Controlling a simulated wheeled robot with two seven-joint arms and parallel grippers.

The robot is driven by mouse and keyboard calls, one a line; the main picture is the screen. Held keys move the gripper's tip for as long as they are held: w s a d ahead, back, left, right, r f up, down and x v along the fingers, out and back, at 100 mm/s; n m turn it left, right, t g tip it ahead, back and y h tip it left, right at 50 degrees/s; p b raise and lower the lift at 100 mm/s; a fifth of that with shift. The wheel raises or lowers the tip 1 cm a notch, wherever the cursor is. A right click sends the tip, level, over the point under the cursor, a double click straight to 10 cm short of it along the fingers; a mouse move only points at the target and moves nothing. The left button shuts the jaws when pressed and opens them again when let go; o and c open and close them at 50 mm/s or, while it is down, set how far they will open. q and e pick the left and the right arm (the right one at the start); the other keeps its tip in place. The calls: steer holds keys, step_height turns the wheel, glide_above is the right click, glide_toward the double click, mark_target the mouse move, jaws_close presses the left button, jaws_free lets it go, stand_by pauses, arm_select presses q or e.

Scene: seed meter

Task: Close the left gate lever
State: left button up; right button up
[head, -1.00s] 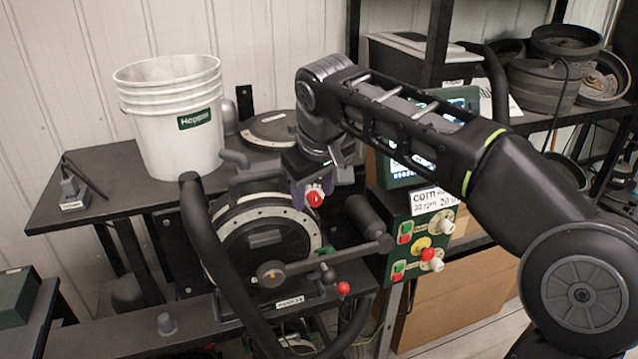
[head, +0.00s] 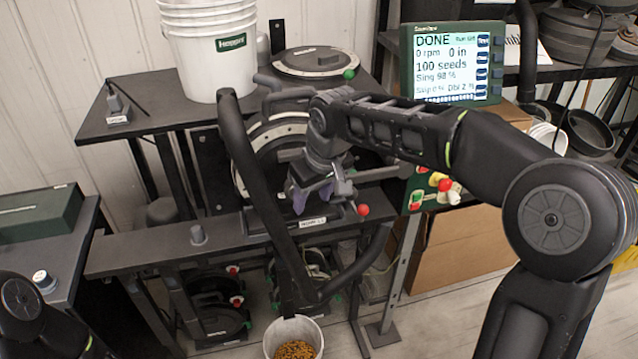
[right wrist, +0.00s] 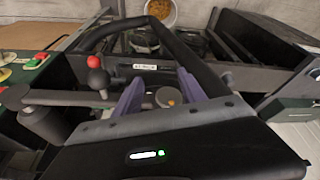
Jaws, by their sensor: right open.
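My right gripper (head: 312,198) is open, fingers pointing down, in front of the seed meter's round disc housing (head: 248,165). In the right wrist view its purple fingers (right wrist: 160,95) stand apart, with the round hub (right wrist: 168,97) of the crank arm showing between them; contact cannot be told. A short lever with a red knob (head: 363,210) is just right of the gripper; a red knob also shows in the right wrist view (right wrist: 94,62). A green knob (head: 348,74) is higher up. No readable label marks the left gate lever. My right arm hides part of the meter. My left gripper is out of view.
A thick black hose (head: 245,165) curves down left of my right gripper toward a cup of seeds (head: 295,340). A white bucket (head: 208,60) stands on the upper shelf. The monitor (head: 455,65) reads DONE, 100 seeds. A green box (head: 38,217) is at left.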

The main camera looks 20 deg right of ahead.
steer(key=shift+a+f, duration=0.1)
steer(key=shift+f, duration=0.15)
steer(key=s+a+f+g+y, duration=0.1)
steer(key=s+a+f, duration=0.2)
steer(key=f, duration=0.6)
steer(key=s+a+f+m+g+y, duration=0.1)
steer(key=s+a+f, duration=0.25)
steer(key=f, duration=0.55)
steer(key=s+a+f+y, duration=0.1)
steer(key=s+a+f, duration=0.15)
steer(key=f, duration=0.65)
steer(key=s+f+m, duration=0.2)
steer(key=s+f, duration=0.4)
steer(key=s, duration=0.4)
steer(key=s+a+f+m+g, duration=0.1)
steer(key=s+f+m, duration=0.1)
steer(key=s+f, duration=0.4)
steer(key=s, duration=0.4)
steer(key=shift+s+f, duration=0.15)
steer(key=shift+a, duration=0.1)
steer(key=shift+c, duration=0.2)
